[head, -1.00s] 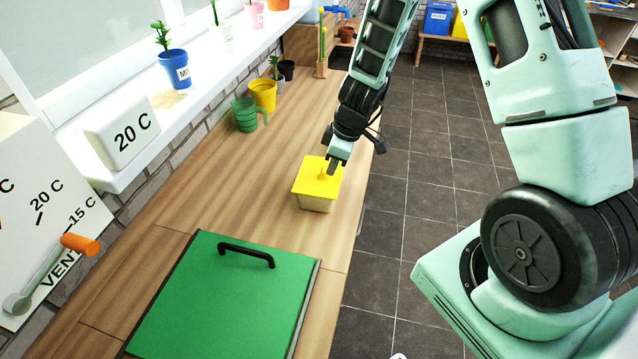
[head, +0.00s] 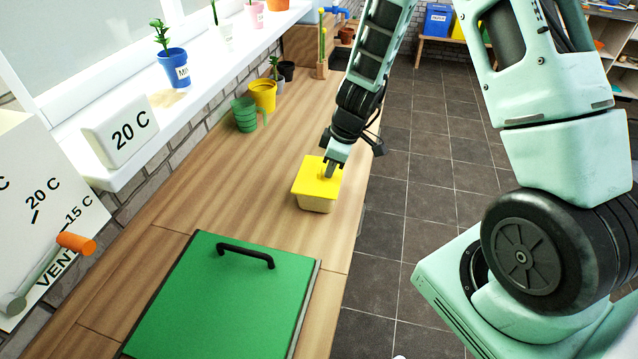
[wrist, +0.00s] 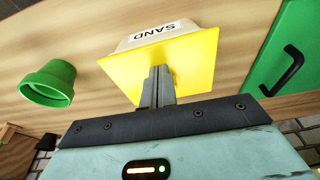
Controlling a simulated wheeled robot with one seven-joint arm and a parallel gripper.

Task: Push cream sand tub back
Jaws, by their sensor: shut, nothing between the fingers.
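The cream sand tub (head: 317,204) stands upright on the wooden bench near its right edge, with a yellow lid (head: 314,180) on top. In the wrist view the tub (wrist: 165,34) shows its "SAND" label, and the lid (wrist: 185,68) faces my gripper. My gripper (head: 329,172) is shut and empty, its fingertips over the right part of the lid in the head view. In the wrist view the shut fingers (wrist: 157,80) overlap the lid; I cannot tell for sure whether they touch it.
A green panel with a black handle (head: 246,255) lies in front of the tub. A green pot (head: 245,117) and a yellow pot (head: 262,96) stand behind, at the left by the wall. The bench between is clear. The bench's right edge drops to the tiled floor (head: 420,170).

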